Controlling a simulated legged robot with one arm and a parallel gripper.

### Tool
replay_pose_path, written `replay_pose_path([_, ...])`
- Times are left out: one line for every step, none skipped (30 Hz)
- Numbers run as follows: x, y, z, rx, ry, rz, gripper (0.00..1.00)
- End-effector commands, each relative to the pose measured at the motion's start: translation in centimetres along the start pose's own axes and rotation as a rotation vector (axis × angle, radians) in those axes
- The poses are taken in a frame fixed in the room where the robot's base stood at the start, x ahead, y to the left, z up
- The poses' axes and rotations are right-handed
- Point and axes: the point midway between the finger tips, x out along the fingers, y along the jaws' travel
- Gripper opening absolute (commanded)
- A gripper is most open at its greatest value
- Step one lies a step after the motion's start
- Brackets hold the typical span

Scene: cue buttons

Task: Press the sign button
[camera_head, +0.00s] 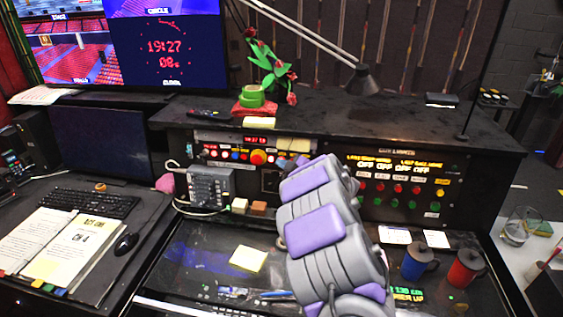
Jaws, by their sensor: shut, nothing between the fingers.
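My gripper (318,178), with grey and purple covers, is shut and empty in front of the console. Its fingertips are hard to make out. The right cue panel (405,184) has lit labels, several "OFF" displays, a row of red buttons (398,189) and a row of green buttons (408,205). The left panel has a red readout, small coloured buttons and a large orange-red button (258,157), left of my gripper and apart from it. My arm hides the part between the panels. The lettering is too small to tell which button is the sign button.
A grey keypad box (210,187) stands left of my arm. A blue mug (415,262) and a red mug (464,268) stand at the right front. A yellow note (248,259) lies on the dark desk.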

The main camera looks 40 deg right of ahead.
Motion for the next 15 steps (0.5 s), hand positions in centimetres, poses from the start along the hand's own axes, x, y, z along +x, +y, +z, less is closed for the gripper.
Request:
replay_pose_path([0.0,0.0,0.0,0.0,0.0,0.0,0.0])
replay_pose_path([0.0,0.0,0.0,0.0,0.0,-0.001,0.0])
replay_pose_path([0.0,-0.1,0.0,0.0,0.0,-0.001,0.0])
replay_pose_path([-0.1,-0.1,0.0,0.0,-0.001,-0.001,0.0])
replay_pose_path([-0.1,-0.2,-0.1,0.0,-0.001,-0.001,0.0])
replay_pose_path([-0.3,-0.3,-0.2,0.001,-0.003,-0.001,0.0])
replay_pose_path([-0.5,-0.5,-0.2,0.002,-0.004,-0.001,0.0])
replay_pose_path([-0.7,-0.6,-0.3,0.002,-0.005,-0.002,0.0])
replay_pose_path([-0.9,-0.8,-0.6,0.002,-0.004,-0.002,0.0])
replay_pose_path([-1.1,-1.0,-0.8,0.001,-0.004,-0.002,0.0])
replay_pose_path([-1.3,-1.1,-1.0,0.0,-0.002,-0.002,0.0])
replay_pose_path([-1.6,-1.2,-1.2,-0.001,-0.001,-0.001,0.0])
replay_pose_path([-1.8,-1.4,-1.4,-0.001,-0.001,-0.001,0.0])
replay_pose_path([-2.0,-1.5,-1.5,-0.001,-0.001,-0.002,0.0])
replay_pose_path([-2.2,-1.7,-1.7,-0.001,-0.001,-0.002,0.0])
